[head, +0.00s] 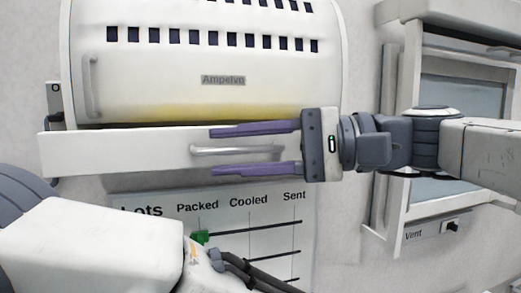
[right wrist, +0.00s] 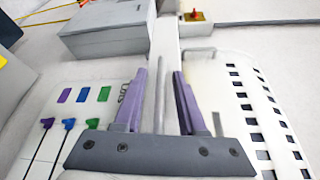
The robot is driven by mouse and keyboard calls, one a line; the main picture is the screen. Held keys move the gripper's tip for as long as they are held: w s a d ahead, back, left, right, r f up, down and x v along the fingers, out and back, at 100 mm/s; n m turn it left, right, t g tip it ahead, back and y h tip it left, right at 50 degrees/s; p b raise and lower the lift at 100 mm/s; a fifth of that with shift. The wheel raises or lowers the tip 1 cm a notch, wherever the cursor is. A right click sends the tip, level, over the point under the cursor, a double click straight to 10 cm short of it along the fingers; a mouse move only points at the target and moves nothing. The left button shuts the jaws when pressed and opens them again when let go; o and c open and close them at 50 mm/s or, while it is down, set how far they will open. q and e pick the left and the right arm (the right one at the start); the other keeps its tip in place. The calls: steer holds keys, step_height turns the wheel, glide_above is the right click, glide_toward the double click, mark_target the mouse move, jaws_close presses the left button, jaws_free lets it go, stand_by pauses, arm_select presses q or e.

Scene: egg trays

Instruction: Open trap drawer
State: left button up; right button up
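The trap drawer (head: 120,153) is a long white front below the rounded white cabinet marked Ampelvo (head: 150,75). A pale horizontal bar handle (head: 240,150) sits on it. My right gripper (head: 205,152) comes in from the right with its purple fingers apart, one above and one below the handle. In the right wrist view the handle (right wrist: 160,95) stands between the open fingers (right wrist: 159,75), with gaps visible. I cannot tell whether the drawer is pulled out at all. My left arm enters at the lower left; its gripper does not show.
A board (head: 215,225) headed Lots, Packed, Cooled, Sent hangs below the drawer, with a green slider (head: 200,237). A framed glass hatch (head: 460,95) with a Vent switch (head: 452,227) is at the right. A grey box (right wrist: 105,30) shows in the right wrist view.

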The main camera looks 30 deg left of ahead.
steer(key=shift+w+d, duration=0.3)
steer(key=shift+d, duration=0.1)
steer(key=b+v, duration=0.3)
steer(key=v, duration=0.6)
steer(key=shift+d, duration=0.25)
steer(key=shift+r, duration=0.1)
